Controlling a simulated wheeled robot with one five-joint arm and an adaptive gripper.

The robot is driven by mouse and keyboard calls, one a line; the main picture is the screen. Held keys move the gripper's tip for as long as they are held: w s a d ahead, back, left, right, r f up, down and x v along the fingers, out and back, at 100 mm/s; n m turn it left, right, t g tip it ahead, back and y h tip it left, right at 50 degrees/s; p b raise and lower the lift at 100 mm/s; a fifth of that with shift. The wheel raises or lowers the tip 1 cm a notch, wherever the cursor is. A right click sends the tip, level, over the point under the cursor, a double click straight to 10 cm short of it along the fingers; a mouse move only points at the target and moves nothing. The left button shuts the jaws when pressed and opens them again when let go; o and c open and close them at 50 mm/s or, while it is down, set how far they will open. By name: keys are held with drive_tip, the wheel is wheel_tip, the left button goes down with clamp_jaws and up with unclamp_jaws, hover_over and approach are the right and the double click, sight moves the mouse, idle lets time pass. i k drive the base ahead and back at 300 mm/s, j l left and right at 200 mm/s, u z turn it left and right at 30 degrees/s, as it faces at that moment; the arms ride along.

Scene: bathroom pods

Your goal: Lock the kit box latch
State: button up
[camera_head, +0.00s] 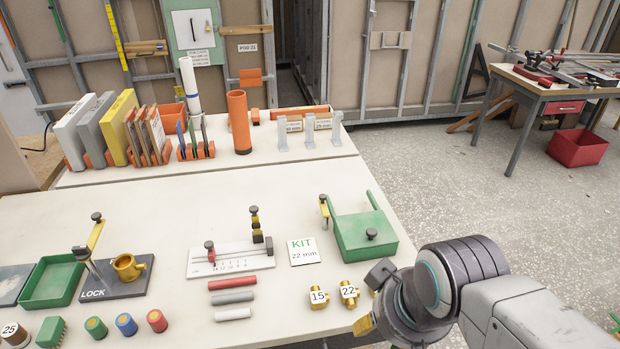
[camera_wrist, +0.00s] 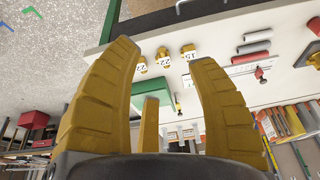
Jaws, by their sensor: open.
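The green kit box (camera_head: 366,238) sits near the right edge of the white table, with a dark round knob (camera_head: 371,234) on it. A small yellow latch piece with a dark knob (camera_head: 324,208) stands at its left back corner; whether it is engaged is unclear. A white card marked KIT 22 mm (camera_head: 303,252) lies left of the box. My gripper (camera_head: 372,299) is in front of the box near the table's front right edge, apart from it. In the wrist view my gripper (camera_wrist: 165,55) is open and empty, with the green box (camera_wrist: 152,92) partly visible between its yellow fingers.
A white gauge (camera_head: 231,260) and several rods are further left. A grey LOCK plate (camera_head: 125,280) with a yellow lever is far left. Orange racks line the back.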

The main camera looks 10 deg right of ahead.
sight(323, 198)
drive_tip(key=j+u, duration=0.15)
drive_tip(key=j, duration=0.25)
drive_tip(key=i+j+u, duration=0.1)
drive_tip(key=j, duration=0.25)
drive_tip(key=i+j+u, duration=0.15)
drive_tip(key=j, duration=0.25)
drive_tip(key=i+j+u, duration=0.15)
drive_tip(key=j, duration=0.2)
